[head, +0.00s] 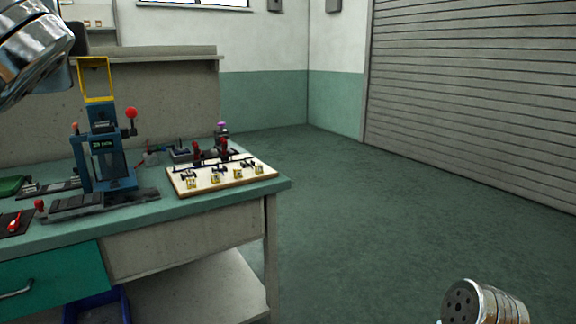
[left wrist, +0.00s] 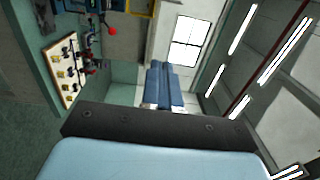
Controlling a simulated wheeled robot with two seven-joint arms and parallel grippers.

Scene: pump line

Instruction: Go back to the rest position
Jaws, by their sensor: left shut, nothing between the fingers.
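My left gripper (left wrist: 162,68) shows in the left wrist view as two blue fingers side by side, shut with nothing between them. It points out into the open room, clear of the bench. In the head view my left arm's metal link fills the upper left corner, and the fingers cannot be made out there. A metal link of my right arm shows at the bottom right of the head view; the right gripper is out of view.
A green-topped workbench (head: 225,206) stands at the left. It carries a blue press (head: 104,150) with a red knob and a pale board (head: 222,187) with small parts. The green floor (head: 370,220) is clear to the right, up to a roller shutter (head: 480,90).

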